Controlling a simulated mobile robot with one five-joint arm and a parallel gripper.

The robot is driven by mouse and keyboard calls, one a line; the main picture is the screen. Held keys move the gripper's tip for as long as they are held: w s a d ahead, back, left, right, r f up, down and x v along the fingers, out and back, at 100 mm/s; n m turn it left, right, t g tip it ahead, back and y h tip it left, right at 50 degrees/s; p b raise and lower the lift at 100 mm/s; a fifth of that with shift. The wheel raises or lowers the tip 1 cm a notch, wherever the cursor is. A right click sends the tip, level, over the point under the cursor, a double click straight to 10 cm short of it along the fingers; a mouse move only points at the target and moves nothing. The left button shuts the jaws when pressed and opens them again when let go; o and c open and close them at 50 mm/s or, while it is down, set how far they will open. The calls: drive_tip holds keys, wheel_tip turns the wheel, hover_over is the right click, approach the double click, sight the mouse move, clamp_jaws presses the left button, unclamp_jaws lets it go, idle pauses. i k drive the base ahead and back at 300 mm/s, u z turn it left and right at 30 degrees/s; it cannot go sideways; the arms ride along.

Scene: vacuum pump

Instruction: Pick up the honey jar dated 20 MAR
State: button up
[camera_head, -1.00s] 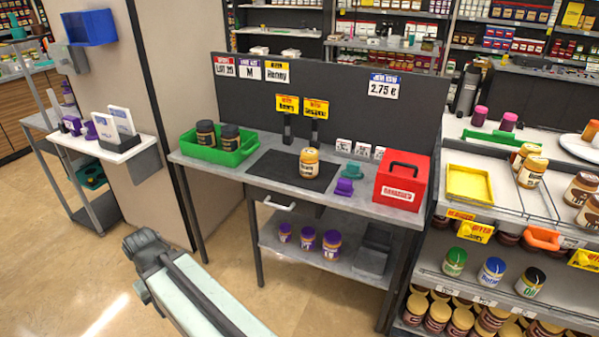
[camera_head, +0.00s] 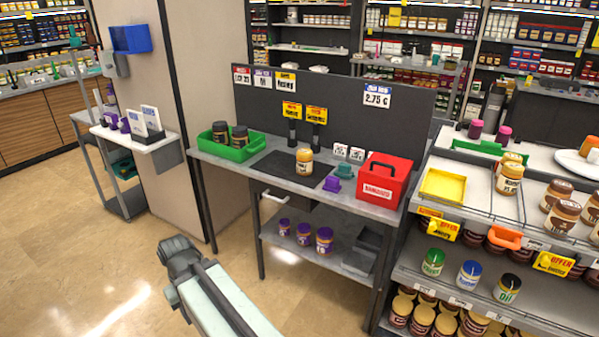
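A honey-coloured jar with a light lid (camera_head: 304,161) stands upright on the dark mat (camera_head: 272,169) of the grey worktable. Its date is too small to read. Other golden jars stand on the right shelf, one at the front (camera_head: 509,179) and one partly hidden behind it; their dates are not readable either. My arm enters from the bottom centre, well short of the table. My gripper's fingers do not show.
A green tray (camera_head: 226,153) with two dark jars stands left on the table, a red box (camera_head: 384,181) right. Purple-lidded jars (camera_head: 304,234) sit on the lower shelf. A yellow tray (camera_head: 443,186) is on the right shelf. The floor in front and left is clear.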

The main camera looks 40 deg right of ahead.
sight(304, 158)
drive_tip(key=z, duration=0.15)
drive_tip(key=i, duration=0.85)
drive_tip(key=u, duration=0.2)
drive_tip(key=k, duration=0.8)
drive_tip(key=z, duration=0.2)
drive_tip(key=i, duration=0.45)
